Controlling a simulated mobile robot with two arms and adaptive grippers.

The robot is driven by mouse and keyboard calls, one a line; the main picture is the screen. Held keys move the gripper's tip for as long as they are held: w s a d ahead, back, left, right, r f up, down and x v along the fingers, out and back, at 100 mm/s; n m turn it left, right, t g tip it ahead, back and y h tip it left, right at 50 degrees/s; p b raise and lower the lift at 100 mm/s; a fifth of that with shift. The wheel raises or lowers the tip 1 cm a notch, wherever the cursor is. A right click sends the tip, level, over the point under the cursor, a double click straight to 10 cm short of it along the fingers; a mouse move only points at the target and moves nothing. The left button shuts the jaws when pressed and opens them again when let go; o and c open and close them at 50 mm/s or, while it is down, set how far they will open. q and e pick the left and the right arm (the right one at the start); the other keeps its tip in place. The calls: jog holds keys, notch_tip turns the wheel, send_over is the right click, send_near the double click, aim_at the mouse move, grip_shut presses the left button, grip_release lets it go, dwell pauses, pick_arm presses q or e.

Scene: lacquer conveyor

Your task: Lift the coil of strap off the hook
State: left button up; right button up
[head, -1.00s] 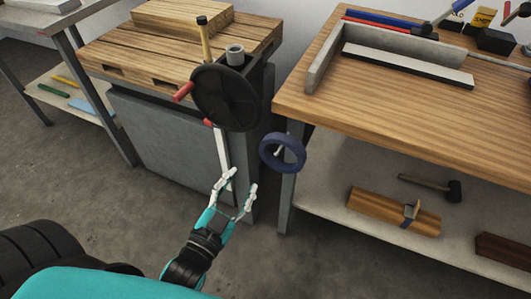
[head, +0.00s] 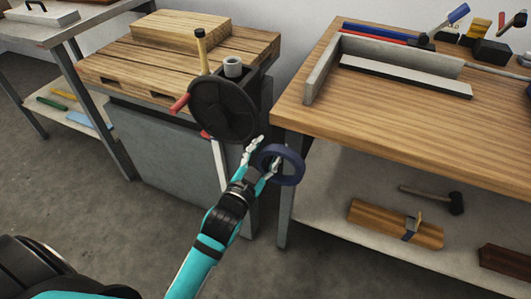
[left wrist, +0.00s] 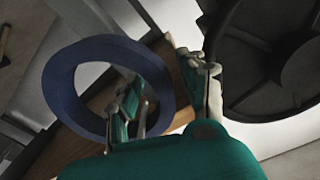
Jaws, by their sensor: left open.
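The coil of strap is a dark blue ring (head: 299,167) hanging by the left front leg of the wooden workbench. It fills the left part of the left wrist view (left wrist: 60,88). My left gripper (head: 265,154) is open at the coil's left side. In the left wrist view, one finger lies over the coil's opening and the other is outside it, with the rim between the open fingers (left wrist: 165,78). I cannot tell whether they touch it. The hook is hidden or too small to make out. My right gripper is not in view.
The workbench (head: 400,125) edge is above right of the coil. A lower shelf (head: 340,220) holds a mallet (head: 435,197).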

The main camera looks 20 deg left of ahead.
pick_arm(q)
grip_shut()
dwell(0.7)
